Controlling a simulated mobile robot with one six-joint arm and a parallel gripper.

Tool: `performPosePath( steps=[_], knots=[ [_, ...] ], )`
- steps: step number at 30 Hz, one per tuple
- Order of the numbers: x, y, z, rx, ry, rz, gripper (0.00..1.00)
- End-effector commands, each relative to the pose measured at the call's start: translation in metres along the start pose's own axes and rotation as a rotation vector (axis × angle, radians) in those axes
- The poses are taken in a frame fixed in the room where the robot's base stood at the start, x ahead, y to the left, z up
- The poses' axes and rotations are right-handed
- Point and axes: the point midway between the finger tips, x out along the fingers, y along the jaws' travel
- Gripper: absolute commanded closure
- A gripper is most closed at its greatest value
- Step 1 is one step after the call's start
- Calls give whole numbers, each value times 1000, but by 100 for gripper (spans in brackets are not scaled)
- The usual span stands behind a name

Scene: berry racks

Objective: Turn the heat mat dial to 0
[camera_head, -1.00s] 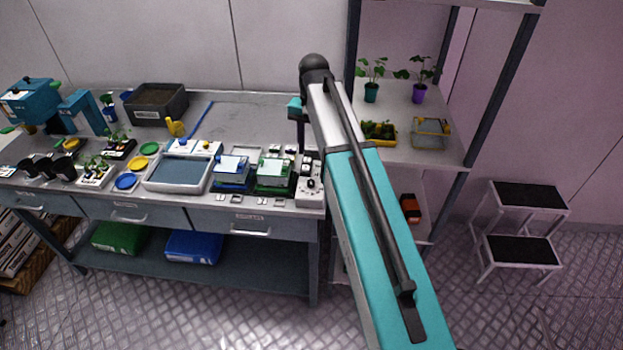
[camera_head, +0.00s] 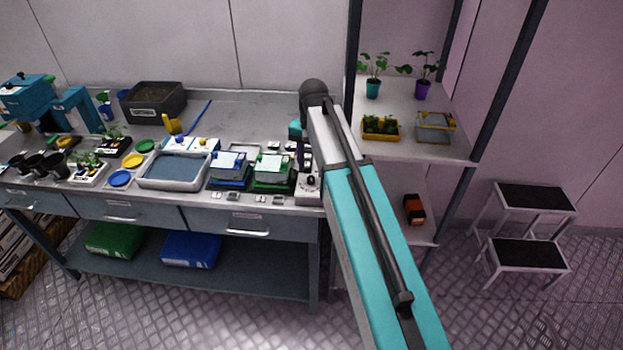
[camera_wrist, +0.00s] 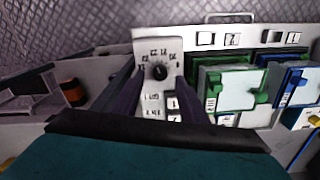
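A white control box (camera_head: 308,192) stands at the right front corner of the bench. In the wrist view the box (camera_wrist: 143,44) carries a black round dial (camera_wrist: 158,72) with a ring of printed marks, too small to read surely. Which mark the dial points to is unclear. My gripper (camera_wrist: 157,98) is open, its two dark fingers apart, one to each side of the dial in the wrist view. No contact with the dial shows. In the head view my gripper (camera_head: 300,156) hangs just above the box, partly hidden by my arm.
Green (camera_head: 271,172) and blue (camera_head: 229,171) lidded trays stand left of the box, with a pale tray (camera_head: 142,179) beyond. A shelf rack (camera_head: 460,148) with potted plants is close on the right. A step stool (camera_head: 535,197) stands on the floor at the right.

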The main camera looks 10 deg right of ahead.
Motion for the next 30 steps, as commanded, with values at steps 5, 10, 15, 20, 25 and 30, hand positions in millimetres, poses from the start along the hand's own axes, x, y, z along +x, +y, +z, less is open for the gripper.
performPosePath(
  steps=[5, 10, 15, 20, 25, 30],
  knots=[
    [21, 0, 0, 0, 0, 0, 61],
    [31, 0, 0, 0, 0, 0, 61],
    [34, 0, 0, 1, 0, 0, 61],
    [34, 0, 0, 1, 0, 0, 61],
    [33, 0, 0, 1, 0, 0, 71],
    [33, 1, 0, 1, 0, 0, 99]
  ],
)
